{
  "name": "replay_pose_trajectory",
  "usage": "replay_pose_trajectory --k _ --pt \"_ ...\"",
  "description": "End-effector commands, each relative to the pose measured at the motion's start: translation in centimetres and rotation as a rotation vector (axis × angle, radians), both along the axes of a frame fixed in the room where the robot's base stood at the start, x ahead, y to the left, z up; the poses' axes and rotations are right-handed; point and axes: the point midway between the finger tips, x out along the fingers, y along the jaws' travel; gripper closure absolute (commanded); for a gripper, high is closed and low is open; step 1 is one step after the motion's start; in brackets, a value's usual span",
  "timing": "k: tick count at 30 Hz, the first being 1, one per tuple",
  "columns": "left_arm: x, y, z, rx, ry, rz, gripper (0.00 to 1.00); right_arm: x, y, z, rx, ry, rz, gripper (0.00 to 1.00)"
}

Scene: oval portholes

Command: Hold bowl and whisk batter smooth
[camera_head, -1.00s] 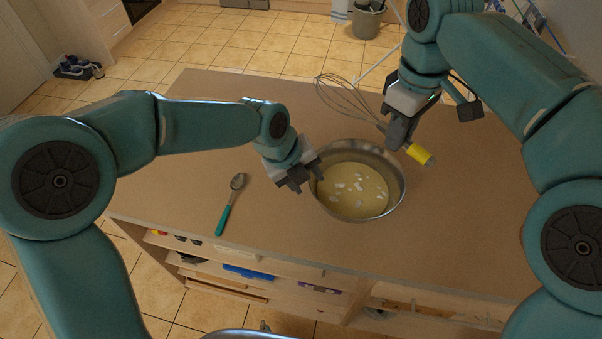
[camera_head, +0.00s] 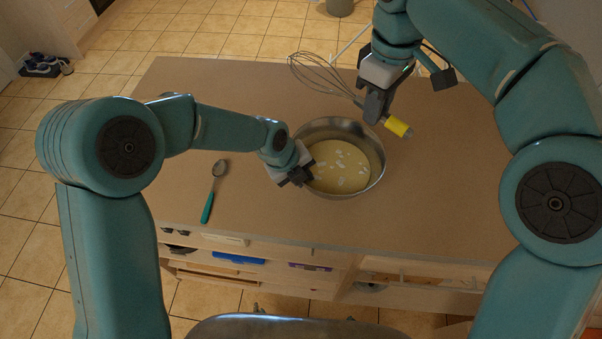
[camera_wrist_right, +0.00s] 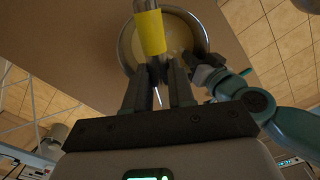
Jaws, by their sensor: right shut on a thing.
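A metal bowl (camera_head: 377,158) of pale yellow batter (camera_head: 335,172) with white lumps stands on the brown worktop. It also shows in the right wrist view (camera_wrist_right: 126,45). My right gripper (camera_head: 374,118) is shut on the whisk (camera_head: 325,78), above the bowl's far right side. The whisk lies nearly level, its wire loops toward the far left and its yellow handle end (camera_head: 397,126) toward the near right, clear of the batter. My left gripper (camera_head: 298,178) is at the bowl's left rim. Whether its fingers grip the rim is hidden.
A spoon with a teal handle (camera_head: 207,206) lies on the worktop (camera_head: 450,190) left of the bowl. The worktop right of the bowl is clear. Open shelves with several items (camera_head: 240,258) sit under the front edge. A grey bucket (camera_head: 340,7) stands on the tiled floor behind.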

Motion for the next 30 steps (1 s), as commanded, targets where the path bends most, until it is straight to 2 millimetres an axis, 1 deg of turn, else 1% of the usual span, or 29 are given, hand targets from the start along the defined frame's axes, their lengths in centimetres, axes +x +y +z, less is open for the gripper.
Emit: replay_pose_trajectory --k 1,2,8,12,14,17,20,22,25,27,30 --pt "0.0 0.0 0.0 0.0 0.0 0.0 0.97 0.0 0.0 0.0 0.0 0.0 0.0 1.0" --pt "0.0 0.0 0.0 0.0 0.0 0.0 1.0 0.0 0.0 0.0 0.0 0.0 0.0 1.0" --pt "0.0 0.0 0.0 0.0 0.0 0.0 1.0 0.0 0.1 0.0 -0.019 0.004 0.002 1.0" --pt "0.0 0.0 0.0 0.0 0.0 0.0 1.0 0.3 0.2 -0.1 -0.119 0.02 0.007 1.0" --pt "0.0 0.0 0.0 0.001 0.001 0.0 1.0 0.7 -0.1 -0.1 -0.163 0.026 0.009 1.0" --pt "0.0 0.0 0.0 0.001 0.001 0.0 1.0 2.0 -2.0 -0.9 -0.263 0.041 0.04 1.0" --pt "0.0 0.0 0.0 0.0 0.001 0.0 1.0 3.1 -4.5 -1.8 -0.361 0.044 0.109 1.0" --pt "0.0 0.0 0.0 0.0 0.001 0.0 1.0 3.8 -6.5 -2.0 -0.436 0.032 0.19 1.0" --pt "0.0 0.0 0.0 0.0 0.001 0.0 1.0 4.9 -8.9 -1.5 -0.558 -0.009 0.363 1.0" --pt "-0.1 0.0 0.0 0.001 0.002 0.0 1.0 5.5 -9.7 -0.8 -0.631 -0.055 0.489 1.0" --pt "-0.1 0.0 0.0 0.001 0.003 -0.001 1.0 6.1 -10.0 0.3 -0.721 -0.127 0.654 1.0"
